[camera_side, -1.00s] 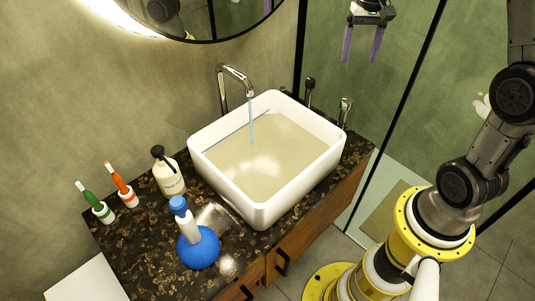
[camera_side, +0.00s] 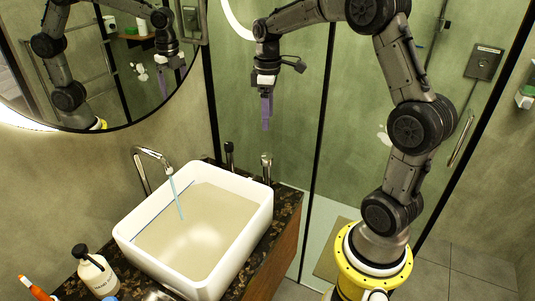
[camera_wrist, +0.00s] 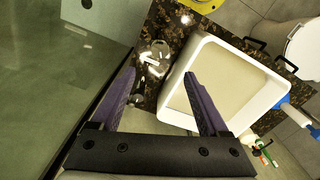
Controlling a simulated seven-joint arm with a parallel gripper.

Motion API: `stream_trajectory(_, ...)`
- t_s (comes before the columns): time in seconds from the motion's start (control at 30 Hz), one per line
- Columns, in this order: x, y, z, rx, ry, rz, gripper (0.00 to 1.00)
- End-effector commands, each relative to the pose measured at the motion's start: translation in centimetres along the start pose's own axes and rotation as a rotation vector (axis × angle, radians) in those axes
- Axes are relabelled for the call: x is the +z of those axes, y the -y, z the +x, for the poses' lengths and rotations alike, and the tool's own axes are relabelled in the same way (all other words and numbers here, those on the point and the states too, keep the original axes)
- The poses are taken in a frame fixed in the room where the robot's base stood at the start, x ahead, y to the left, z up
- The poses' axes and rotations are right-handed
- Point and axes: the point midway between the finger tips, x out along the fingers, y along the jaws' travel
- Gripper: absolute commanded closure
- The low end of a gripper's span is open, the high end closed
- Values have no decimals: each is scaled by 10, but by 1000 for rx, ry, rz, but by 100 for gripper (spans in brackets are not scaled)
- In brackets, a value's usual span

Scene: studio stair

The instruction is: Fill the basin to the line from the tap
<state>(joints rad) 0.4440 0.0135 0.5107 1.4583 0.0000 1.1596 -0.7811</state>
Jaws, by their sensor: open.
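The white rectangular basin (camera_side: 257,211) stands on the dark speckled counter. A thin bluish stream (camera_side: 178,198) runs from the chrome tap (camera_side: 153,153) into it. A dark line (camera_side: 163,213) shows along its inner left wall; I cannot tell exactly where the water surface meets it. Two upright fittings, one dark (camera_side: 229,156) and one chrome (camera_side: 266,167), stand behind the basin's right rear corner. My gripper (camera_side: 267,128) is open and empty, raised above and behind these fittings. Its purple fingers overlap in the side view but stand apart in the wrist view (camera_wrist: 160,76), where the basin (camera_wrist: 240,52) also shows.
A round mirror (camera_side: 115,80) hangs on the wall. A glass panel (camera_side: 300,130) with a dark frame rises behind the counter. The air between gripper and basin is clear.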

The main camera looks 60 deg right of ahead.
Motion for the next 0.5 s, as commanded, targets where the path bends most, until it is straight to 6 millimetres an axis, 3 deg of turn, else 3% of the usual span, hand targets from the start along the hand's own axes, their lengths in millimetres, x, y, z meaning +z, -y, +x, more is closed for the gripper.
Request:
stream_trajectory(0.17, 1, 1, 19, -2, 2, 4, 22)
stream_trajectory(0.5, 1, 1, 85, -3, 3, 6, 22)
